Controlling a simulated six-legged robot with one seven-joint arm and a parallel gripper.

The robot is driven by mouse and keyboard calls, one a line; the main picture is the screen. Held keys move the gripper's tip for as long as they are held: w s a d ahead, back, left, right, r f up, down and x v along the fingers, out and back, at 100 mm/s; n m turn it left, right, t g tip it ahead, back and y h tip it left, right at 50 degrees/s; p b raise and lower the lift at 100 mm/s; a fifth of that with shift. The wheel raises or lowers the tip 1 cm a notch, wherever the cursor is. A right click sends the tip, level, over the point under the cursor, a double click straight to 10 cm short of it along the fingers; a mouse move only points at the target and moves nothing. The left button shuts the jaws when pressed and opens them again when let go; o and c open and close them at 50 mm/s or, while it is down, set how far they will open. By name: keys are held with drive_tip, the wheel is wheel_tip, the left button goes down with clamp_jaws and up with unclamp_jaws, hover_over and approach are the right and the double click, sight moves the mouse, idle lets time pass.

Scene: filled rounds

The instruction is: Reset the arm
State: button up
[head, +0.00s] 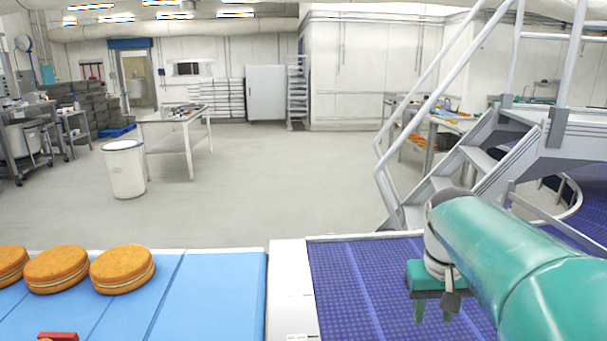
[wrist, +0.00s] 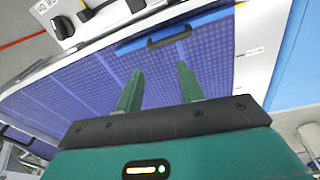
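My gripper (head: 433,310) is green and hangs over the purple textured belt (head: 345,285) at the right in the head view. In the wrist view my gripper (wrist: 158,82) shows two green fingers apart with nothing between them. The purple belt (wrist: 80,90) lies beneath the fingers. My green arm reaches in from the lower right of the head view and covers part of the belt.
Several round filled cakes (head: 123,269) lie on the blue belt (head: 225,295) at the left. A white divider (head: 291,290) separates the belts. Metal stairs (head: 440,170) stand behind the arm. A white bin (head: 124,170) and table (head: 175,118) stand beyond; the floor between is clear.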

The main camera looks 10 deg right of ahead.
drive_tip(key=s+a+f+n+t, duration=0.1)
drive_tip(key=s+a+t, duration=0.1)
drive_tip(key=a, duration=0.7)
drive_tip(key=s+a+f+n+t+y, duration=0.1)
drive_tip(key=s+a, duration=0.3)
drive_tip(key=a, duration=0.5)
drive_tip(key=shift+s+a+f+n+t, duration=0.2)
drive_tip(key=shift+f+n+t, duration=0.2)
drive_tip(key=shift+n+t, duration=0.45)
